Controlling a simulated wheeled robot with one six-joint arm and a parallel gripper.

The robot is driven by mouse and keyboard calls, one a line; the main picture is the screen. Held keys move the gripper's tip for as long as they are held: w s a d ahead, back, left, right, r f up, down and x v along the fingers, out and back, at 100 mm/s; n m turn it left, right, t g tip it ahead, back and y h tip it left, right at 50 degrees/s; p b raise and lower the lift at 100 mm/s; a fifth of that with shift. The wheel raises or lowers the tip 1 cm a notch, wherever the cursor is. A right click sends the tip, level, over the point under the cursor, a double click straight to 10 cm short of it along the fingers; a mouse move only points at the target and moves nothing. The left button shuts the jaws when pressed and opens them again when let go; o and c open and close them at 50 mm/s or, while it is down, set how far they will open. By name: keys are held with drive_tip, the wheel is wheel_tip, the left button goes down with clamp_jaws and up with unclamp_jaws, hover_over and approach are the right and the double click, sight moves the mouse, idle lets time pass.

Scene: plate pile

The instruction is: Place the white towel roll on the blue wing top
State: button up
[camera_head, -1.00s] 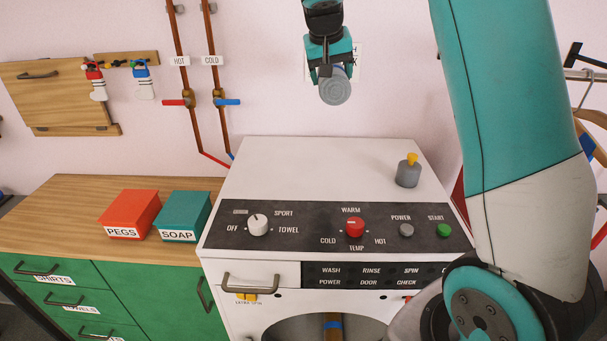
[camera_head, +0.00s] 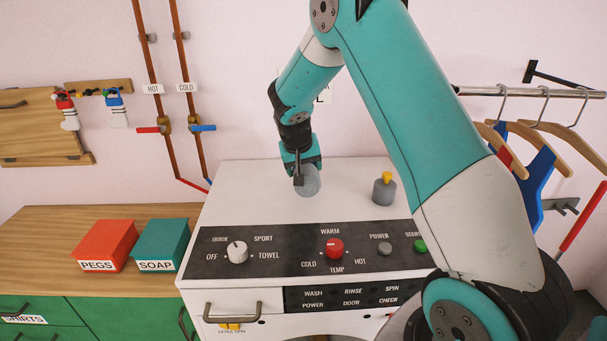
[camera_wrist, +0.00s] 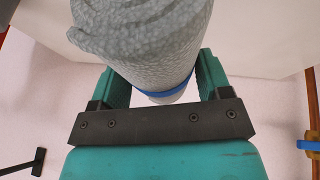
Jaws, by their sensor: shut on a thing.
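The towel roll (camera_head: 309,182) looks pale grey in the head view, and its round end faces the camera. In the wrist view the roll (camera_wrist: 150,42) has a rough, coiled surface and a blue band. My gripper (camera_head: 300,168) is shut on it, with a teal finger on each side in the wrist view (camera_wrist: 160,85). The roll is over the white machine top (camera_head: 255,190); I cannot tell whether it touches. A blue piece (camera_head: 540,185) hangs at the right among the hangers, partly hidden by my arm. I cannot tell whether it is the blue wing top.
A grey bottle with a yellow cap (camera_head: 384,190) stands on the machine, right of the roll. Red (camera_head: 108,243) and teal (camera_head: 158,243) boxes stand on the wooden counter (camera_head: 40,225). Pipes with a blue valve handle (camera_head: 202,128) run up the wall. A hanger rail (camera_head: 525,92) is at right.

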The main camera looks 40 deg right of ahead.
drive_tip(key=shift+f+p, duration=0.6)
drive_tip(key=shift+f, duration=1.4)
drive_tip(key=o, duration=1)
